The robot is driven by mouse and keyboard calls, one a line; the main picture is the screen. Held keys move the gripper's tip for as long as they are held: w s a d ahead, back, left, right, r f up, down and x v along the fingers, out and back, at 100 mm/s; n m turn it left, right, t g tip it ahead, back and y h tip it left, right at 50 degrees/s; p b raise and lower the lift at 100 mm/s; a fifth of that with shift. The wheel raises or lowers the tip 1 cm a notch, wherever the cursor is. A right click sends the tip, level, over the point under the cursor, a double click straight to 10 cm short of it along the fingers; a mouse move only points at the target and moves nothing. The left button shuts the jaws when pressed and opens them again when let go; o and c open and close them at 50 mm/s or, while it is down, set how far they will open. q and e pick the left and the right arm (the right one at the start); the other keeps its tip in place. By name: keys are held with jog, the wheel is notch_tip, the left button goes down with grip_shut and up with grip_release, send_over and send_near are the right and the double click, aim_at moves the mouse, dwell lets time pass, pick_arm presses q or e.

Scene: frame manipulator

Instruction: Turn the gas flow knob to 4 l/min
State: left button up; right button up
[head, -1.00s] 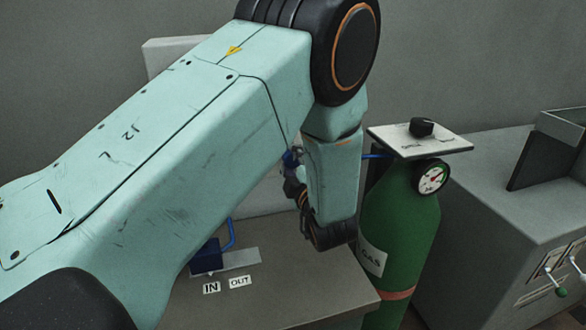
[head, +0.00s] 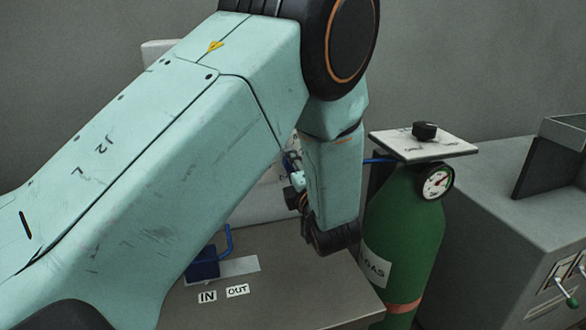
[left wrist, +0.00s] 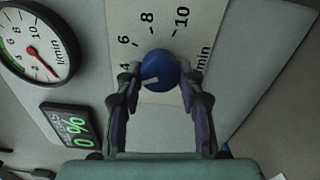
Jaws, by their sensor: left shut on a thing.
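The blue gas flow knob (left wrist: 160,70) sits on a white panel with a scale reading 4, 6, 8, 10 l/min. Its white mark points left and slightly down, near the partly covered 4. My left gripper (left wrist: 160,77) is shut on the knob, one finger on each side. A round l/min gauge (left wrist: 37,45) is at the upper left of the left wrist view, its red needle pointing down right. In the head view my left arm hides the knob and most of the gripper. My right gripper is not in view.
A display (left wrist: 69,126) reads 0 % below the gauge. In the head view a green gas cylinder (head: 405,225) stands right of my wrist, with a black knob (head: 424,130) on top.

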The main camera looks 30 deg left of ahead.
pick_arm(q)
jog(key=o, duration=1.2)
